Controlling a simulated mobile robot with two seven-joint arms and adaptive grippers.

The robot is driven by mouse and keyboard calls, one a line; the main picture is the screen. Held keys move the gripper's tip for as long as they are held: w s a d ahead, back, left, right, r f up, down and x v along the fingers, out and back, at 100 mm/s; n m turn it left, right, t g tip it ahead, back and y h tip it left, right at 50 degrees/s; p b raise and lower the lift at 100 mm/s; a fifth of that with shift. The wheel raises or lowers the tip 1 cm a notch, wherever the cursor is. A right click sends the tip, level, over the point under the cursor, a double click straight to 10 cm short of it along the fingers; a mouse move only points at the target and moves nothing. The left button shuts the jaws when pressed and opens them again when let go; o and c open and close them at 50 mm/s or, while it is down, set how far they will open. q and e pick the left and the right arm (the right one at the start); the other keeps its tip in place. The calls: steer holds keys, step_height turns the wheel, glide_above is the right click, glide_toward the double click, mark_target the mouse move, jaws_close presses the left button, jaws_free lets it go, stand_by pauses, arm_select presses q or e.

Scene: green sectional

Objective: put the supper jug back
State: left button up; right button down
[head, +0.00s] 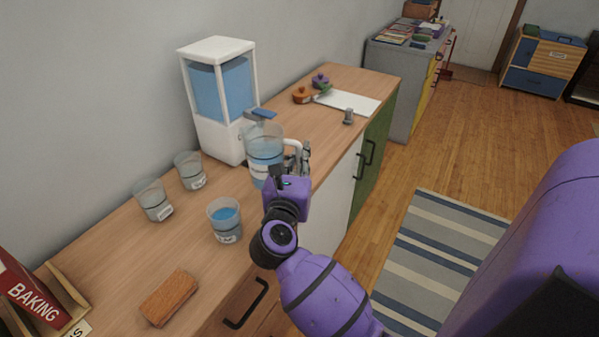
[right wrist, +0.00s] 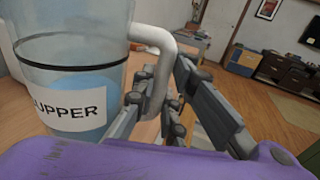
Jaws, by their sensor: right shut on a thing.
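The supper jug (head: 262,143) is a clear vessel with blue liquid, a white handle and a white label. In the head view it is upright in front of the dispenser's tap. In the right wrist view the jug (right wrist: 70,70) shows a label reading "UPPER", cut off at the left. My right gripper (head: 303,158) is shut on its white handle (right wrist: 157,72), with a finger on each side in the right wrist view. The jug's base is partly hidden by my gripper, so I cannot tell whether it touches the counter. My left gripper is not in view.
A white dispenser (head: 208,133) with blue liquid stands against the wall. Clear cups (head: 153,198) (head: 189,170) and a cup of blue liquid (head: 225,220) stand left of the jug. A brown block (head: 169,297) lies nearer.

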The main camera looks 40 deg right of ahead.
steer(key=f, duration=0.2)
steer(key=w+d+f, duration=0.1)
steer(key=f, duration=0.1)
steer(key=w+d+f, duration=0.1)
steer(key=f, duration=0.1)
steer(key=shift+w+f, duration=0.2)
steer(key=shift+f, duration=0.15)
steer(key=shift+f+b, duration=0.2)
steer(key=shift+b, duration=0.1)
steer(key=c, duration=1.8)
jaws_free()
